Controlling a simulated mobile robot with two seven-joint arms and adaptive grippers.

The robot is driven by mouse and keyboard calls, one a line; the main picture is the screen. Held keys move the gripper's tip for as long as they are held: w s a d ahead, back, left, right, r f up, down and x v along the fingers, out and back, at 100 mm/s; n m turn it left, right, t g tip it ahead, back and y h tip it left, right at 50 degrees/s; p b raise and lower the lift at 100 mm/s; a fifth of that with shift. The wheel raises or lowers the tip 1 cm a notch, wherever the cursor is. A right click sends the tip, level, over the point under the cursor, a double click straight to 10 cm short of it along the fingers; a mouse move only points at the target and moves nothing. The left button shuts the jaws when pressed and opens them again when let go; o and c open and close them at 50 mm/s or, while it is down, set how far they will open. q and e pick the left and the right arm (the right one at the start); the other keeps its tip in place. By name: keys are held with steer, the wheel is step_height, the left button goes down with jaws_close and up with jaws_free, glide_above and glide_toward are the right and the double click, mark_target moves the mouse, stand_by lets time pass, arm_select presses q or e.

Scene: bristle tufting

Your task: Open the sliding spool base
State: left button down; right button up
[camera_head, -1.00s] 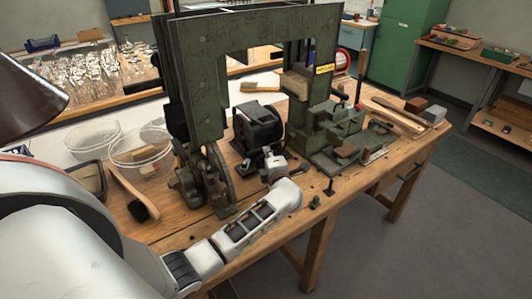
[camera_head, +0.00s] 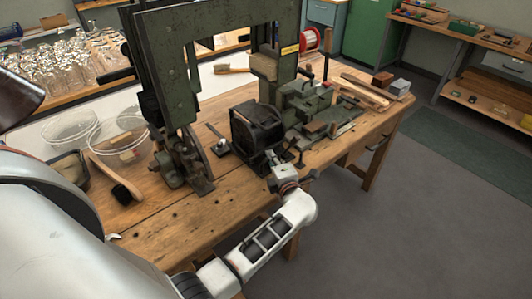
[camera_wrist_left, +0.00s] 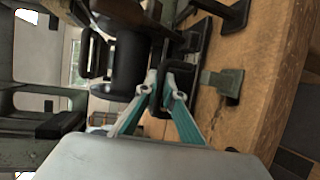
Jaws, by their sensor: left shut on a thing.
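The sliding spool base (camera_head: 257,130) is a dark, boxy unit with a black spool, on the wooden bench beside the green metal frame (camera_head: 172,75). It stands near the bench's front edge. My left gripper (camera_head: 290,162) is at its front side, low down. My right gripper is not in view.
A green vise-like fixture (camera_head: 310,108) stands right of the spool base. A brush (camera_head: 118,180), clear bowls (camera_head: 115,140) and a dark tray (camera_head: 70,170) lie at the left. The bench front between brush and spool base is mostly clear.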

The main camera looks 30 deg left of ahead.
arm_select(q)
steer(key=shift+d, duration=0.15)
steer(key=c, duration=2.1)
jaws_free()
steer(key=shift+c, duration=0.2)
